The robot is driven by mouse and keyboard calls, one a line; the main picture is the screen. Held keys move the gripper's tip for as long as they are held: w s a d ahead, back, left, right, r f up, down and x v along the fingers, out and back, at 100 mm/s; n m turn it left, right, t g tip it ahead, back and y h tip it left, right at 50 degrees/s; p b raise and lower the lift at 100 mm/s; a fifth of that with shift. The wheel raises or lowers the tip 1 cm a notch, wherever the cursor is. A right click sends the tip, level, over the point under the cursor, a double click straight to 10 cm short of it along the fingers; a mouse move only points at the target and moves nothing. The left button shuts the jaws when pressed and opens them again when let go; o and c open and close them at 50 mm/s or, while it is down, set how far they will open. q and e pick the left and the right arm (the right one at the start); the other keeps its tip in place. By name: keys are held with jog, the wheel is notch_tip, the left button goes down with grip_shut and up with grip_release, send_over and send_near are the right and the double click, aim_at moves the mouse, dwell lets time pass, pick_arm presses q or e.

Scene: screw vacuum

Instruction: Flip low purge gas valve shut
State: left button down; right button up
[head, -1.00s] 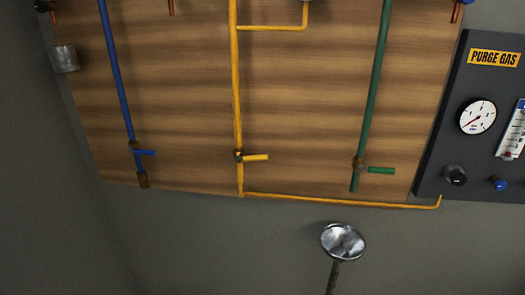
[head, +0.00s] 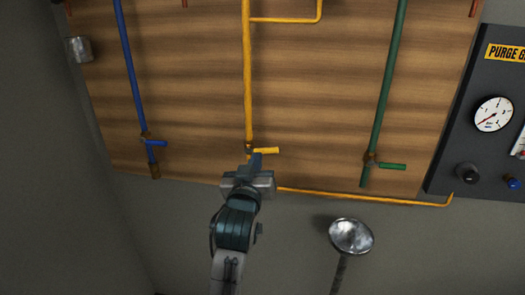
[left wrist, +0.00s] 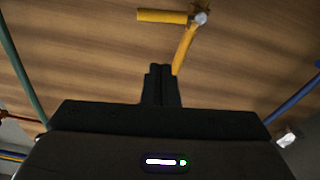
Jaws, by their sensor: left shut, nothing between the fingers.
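A yellow valve handle (head: 266,150) sits low on the yellow pipe (head: 247,80) on the wooden board. It points to the right, across the pipe. The yellow line runs on to the panel marked purge gas. In the left wrist view the yellow handle (left wrist: 163,16) points left from a round metal hub. My left gripper (head: 256,160) is shut and empty, just below the yellow valve and partly hiding the pipe there. In the left wrist view its closed fingers (left wrist: 160,82) are close to the yellow pipe; contact cannot be told. My right gripper is not in view.
A blue valve handle (head: 156,143) is at the left and a green one (head: 392,166) at the right. The dark purge gas panel (head: 472,135) with a gauge stands at the right edge. A round metal dish on a stem (head: 351,235) is below the board.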

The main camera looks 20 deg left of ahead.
pick_arm(q)
jog(key=r, duration=0.1)
notch_tip(320, 180, up, 2)
jog(key=p, duration=0.5)
send_over(262, 151)
jog(key=f, duration=0.1)
jog(key=s+f, duration=0.1)
jog(key=f, duration=0.2)
jog(key=shift+s+d+f, duration=0.15)
jog(key=shift+s+d, duration=0.05)
jog(key=shift+d, duration=0.2)
jog(key=shift+w, duration=0.1)
jog(key=shift+f, duration=0.1)
